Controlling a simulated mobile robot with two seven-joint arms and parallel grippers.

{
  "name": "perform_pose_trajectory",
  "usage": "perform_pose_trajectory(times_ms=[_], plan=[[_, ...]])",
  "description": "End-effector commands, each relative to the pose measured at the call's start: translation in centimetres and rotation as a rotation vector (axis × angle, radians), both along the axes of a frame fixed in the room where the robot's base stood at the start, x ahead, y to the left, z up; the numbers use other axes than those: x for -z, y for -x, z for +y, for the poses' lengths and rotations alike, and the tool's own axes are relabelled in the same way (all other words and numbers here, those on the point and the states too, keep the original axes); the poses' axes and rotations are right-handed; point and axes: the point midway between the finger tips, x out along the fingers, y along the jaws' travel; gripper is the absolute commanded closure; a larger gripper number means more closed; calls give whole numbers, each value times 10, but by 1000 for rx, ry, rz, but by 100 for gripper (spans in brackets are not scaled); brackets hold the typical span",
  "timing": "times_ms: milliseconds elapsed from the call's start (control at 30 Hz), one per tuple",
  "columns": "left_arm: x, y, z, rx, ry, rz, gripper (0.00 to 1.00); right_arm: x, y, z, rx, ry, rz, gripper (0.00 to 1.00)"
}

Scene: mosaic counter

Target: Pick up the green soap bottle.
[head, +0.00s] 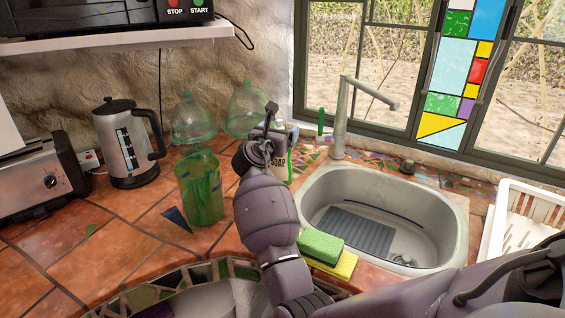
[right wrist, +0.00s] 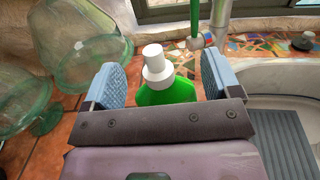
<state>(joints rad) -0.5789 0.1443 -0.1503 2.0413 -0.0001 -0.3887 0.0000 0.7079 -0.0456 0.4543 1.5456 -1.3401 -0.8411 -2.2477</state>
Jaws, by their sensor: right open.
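The green soap bottle (right wrist: 168,92) has a white cap and stands on the counter by the sink. In the right wrist view it is between the two blue pads of my open right gripper (right wrist: 160,78), with a gap on each side. Its lower part is hidden by the gripper body. In the head view the bottle (head: 279,160) shows only in part behind my right gripper (head: 266,130), with some of its SOAP label visible. My left gripper is not in view.
A green glass pitcher (head: 201,190) stands left of my right arm. Glass jars (head: 193,120) and a kettle (head: 125,145) stand farther back. The sink (head: 335,180), tap (head: 341,120) and sponges (head: 322,247) are to the right. A dish rack (head: 525,215) is at far right.

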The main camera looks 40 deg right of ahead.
Motion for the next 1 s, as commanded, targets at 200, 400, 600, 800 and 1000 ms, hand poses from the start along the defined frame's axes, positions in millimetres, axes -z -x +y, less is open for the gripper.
perform_pose_trajectory(times_ms=[200,400,600,800,1000], plan=[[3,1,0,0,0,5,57,0,0,1,1,-1,-1,17],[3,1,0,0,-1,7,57,-1,0,1,1,-1,-1,26],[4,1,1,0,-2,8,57,0,0,1,1,0,0,57],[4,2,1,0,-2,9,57,1,0,1,1,-1,2,81],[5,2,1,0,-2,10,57,2,0,1,1,-1,2,81]])
